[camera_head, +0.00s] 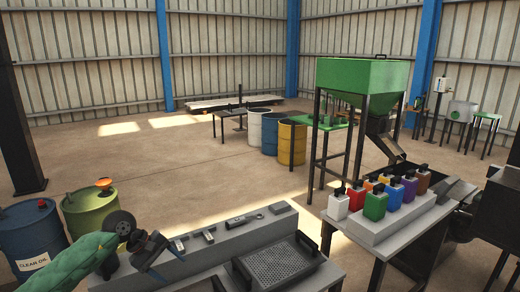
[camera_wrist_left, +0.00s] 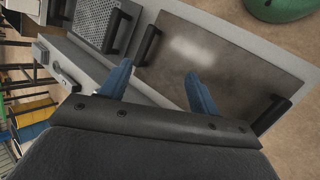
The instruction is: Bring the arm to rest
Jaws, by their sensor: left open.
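My left arm (camera_head: 75,262), in a green sleeve, comes in from the lower left in the head view. Its gripper (camera_head: 170,266) hangs over the left end of the grey workbench. In the left wrist view the two blue fingers of my left gripper (camera_wrist_left: 158,74) are spread apart with nothing between them. Behind them is a flat dark tray (camera_wrist_left: 215,65) with black handles. I cannot tell how high the fingers are above it. My right gripper is in neither view.
A perforated tray (camera_head: 280,262) lies on the bench right of the gripper. Small tools lie on a grey raised ledge (camera_head: 225,235) behind. Blue (camera_head: 30,235) and olive (camera_head: 90,212) drums stand at left. Colored canisters (camera_head: 375,205) stand on the right table.

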